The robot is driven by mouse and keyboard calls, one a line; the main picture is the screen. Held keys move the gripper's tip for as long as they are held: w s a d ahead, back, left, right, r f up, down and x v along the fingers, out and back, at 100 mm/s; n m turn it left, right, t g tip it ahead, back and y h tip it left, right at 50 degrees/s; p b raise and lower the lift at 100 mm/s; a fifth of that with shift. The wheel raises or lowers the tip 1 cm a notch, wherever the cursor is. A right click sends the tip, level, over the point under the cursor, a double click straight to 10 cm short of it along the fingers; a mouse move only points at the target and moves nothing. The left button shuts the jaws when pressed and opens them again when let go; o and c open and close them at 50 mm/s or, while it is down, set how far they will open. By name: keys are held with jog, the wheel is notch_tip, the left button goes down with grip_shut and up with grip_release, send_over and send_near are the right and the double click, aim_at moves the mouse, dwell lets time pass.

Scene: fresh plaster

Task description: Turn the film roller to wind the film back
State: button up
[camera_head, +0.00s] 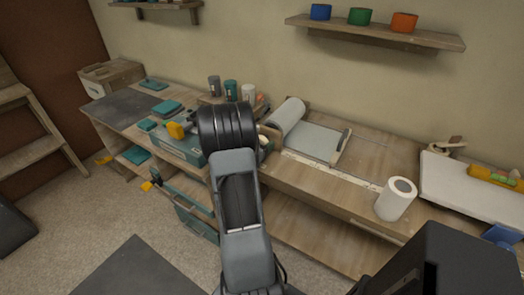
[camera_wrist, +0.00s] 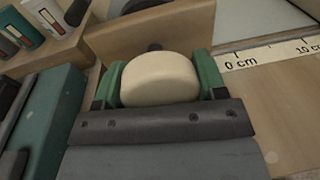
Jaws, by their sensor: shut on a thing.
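The film roller (camera_head: 287,115) is a pale roll held in a wooden stand at the back of the bench in the head view. A flat grey-white sheet of film (camera_head: 313,142) lies to its right, reaching a small bar (camera_head: 342,146). In the wrist view, my gripper (camera_wrist: 159,82) has its green-padded fingers on both sides of a round cream knob (camera_wrist: 160,77) and is shut on it. The knob sits in front of a wooden end plate (camera_wrist: 150,32). In the head view my arm hides most of the gripper and knob.
A ruler strip (camera_head: 330,171) runs along the bench by the film. A white paper roll (camera_head: 396,198) stands to the right. A green case (camera_head: 178,149) and several small bottles (camera_head: 231,90) are close on the left. A shelf (camera_head: 375,32) hangs above.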

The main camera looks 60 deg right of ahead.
jog(key=m+b, duration=0.2)
jog(key=b, duration=0.1)
jog(key=m+b, duration=0.2)
jog(key=b, duration=0.2)
jog(key=shift+f+t, duration=0.3)
jog(key=shift+f, duration=0.05)
jog(key=m+t+b, duration=0.1)
jog(key=m+b, duration=0.3)
jog(key=b, duration=0.4)
jog(key=shift+w+y+b, duration=0.1)
jog(key=shift+y+b, duration=0.2)
jog(key=shift+b, duration=0.05)
jog(key=m+b, duration=0.4)
jog(key=b, duration=0.4)
jog(key=shift+r, duration=0.1)
jog(key=m+b, duration=0.1)
jog(key=b, duration=0.1)
jog(key=m+t+b, duration=0.1)
jog(key=shift+w+r+b, duration=0.1)
jog(key=shift+r+b, duration=0.15)
jog(key=shift+b, duration=0.15)
jog(key=shift+r, duration=0.15)
jog(key=o, duration=0.9)
